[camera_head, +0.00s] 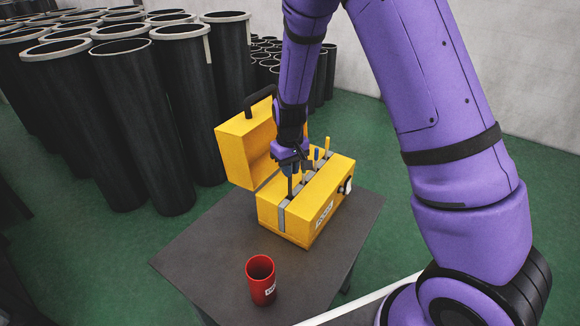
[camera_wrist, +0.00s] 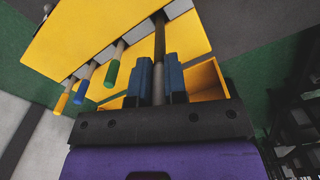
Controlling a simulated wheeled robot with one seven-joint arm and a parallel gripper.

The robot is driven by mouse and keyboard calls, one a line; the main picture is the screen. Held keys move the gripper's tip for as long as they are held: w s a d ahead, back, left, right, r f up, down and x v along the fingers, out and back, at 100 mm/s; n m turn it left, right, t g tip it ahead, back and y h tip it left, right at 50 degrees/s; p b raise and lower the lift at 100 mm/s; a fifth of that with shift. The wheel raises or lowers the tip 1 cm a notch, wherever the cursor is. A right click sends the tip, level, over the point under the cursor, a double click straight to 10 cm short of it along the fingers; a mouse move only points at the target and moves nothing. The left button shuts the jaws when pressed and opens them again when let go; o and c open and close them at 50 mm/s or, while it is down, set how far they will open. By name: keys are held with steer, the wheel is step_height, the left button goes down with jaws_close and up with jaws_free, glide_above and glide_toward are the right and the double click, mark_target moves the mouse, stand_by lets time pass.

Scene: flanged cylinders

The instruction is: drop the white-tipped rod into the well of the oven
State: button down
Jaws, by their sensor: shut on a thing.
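The oven (camera_head: 315,200) is a yellow box with its lid (camera_head: 235,150) open, standing on the dark table. A grey strip runs along its top, and it also shows in the wrist view (camera_wrist: 80,25). My gripper (camera_head: 291,168) is above the near-left end of this strip. It is shut on the rod (camera_wrist: 159,38), whose pale end is between the blue fingers (camera_wrist: 157,72). The dark shaft points down to the strip. I cannot tell whether its lower end is inside the well. Rods with green (camera_wrist: 111,75), blue (camera_wrist: 82,90) and orange (camera_wrist: 62,103) tips stand along the strip.
A red cup (camera_head: 261,285) stands near the front of the table (camera_head: 205,265). The open lid rises left of my gripper. Tall black flanged cylinders (camera_head: 135,110) crowd the floor behind and left. The table's left part is clear.

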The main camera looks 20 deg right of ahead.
steer(key=shift+f, duration=1.7)
stand_by(0.4)
steer(key=c, duration=1.1)
jaws_free()
step_height(320, 180, up, 11)
steer(key=shift+f, duration=0.1)
